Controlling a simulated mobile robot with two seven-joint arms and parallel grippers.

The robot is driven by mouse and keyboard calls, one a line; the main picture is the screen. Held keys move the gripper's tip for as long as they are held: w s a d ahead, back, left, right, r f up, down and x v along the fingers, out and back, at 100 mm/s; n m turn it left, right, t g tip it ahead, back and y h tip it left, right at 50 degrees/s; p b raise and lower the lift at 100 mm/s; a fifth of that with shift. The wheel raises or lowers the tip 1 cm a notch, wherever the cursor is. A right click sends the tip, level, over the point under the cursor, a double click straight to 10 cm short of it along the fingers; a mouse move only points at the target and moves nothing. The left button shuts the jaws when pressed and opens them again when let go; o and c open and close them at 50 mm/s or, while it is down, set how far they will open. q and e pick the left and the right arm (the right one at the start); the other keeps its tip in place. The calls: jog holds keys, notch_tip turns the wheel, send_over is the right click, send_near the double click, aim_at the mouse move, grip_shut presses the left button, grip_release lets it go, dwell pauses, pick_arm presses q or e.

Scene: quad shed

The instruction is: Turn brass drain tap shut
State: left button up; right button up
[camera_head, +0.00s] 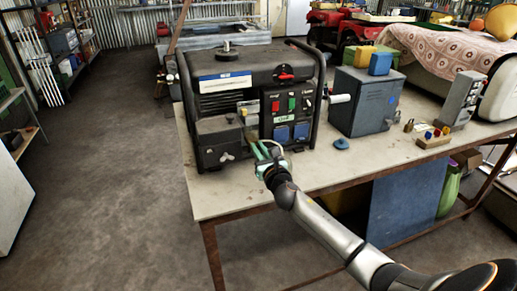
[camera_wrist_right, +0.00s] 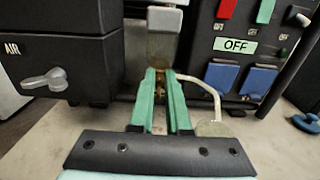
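The generator (camera_head: 250,95) stands on the bench with a dark front. In the right wrist view, a grey bowl-shaped part (camera_wrist_right: 163,45) hangs on its front with a small brass drain tap (camera_wrist_right: 159,86) beneath it, mostly hidden by my fingers. My right gripper (camera_head: 263,152) is at the generator's lower front. In its wrist view the two green fingers (camera_wrist_right: 160,75) stand close together, with the brass piece in the narrow gap between them. A pale curved hose (camera_wrist_right: 212,92) runs beside the right finger. My left gripper is not in view.
The bench top (camera_head: 235,198) is clear in front of the generator. A blue cap (camera_head: 342,143) lies to the right, near a dark grey metal box (camera_head: 366,100). A grey lever (camera_wrist_right: 46,80) sticks out left of my fingers, with blue socket covers (camera_wrist_right: 227,77) to the right.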

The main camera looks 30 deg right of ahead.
jog(key=shift+f, duration=0.15)
grip_shut()
jog(key=shift+m, duration=0.3)
jog(key=m, duration=0.5)
jog(key=f+m, duration=0.1)
jog(key=m, duration=1.1)
jog(key=shift+s+d+f, duration=0.2)
jog(key=shift+d+f, duration=0.05)
jog(key=shift+d, duration=0.1)
dwell(0.3)
jog(key=o, duration=0.5)
grip_release()
jog(key=shift+w+r, duration=0.1)
jog(key=shift+r, duration=0.05)
jog(key=shift+o, duration=0.2)
jog(key=shift+d+r, duration=0.1)
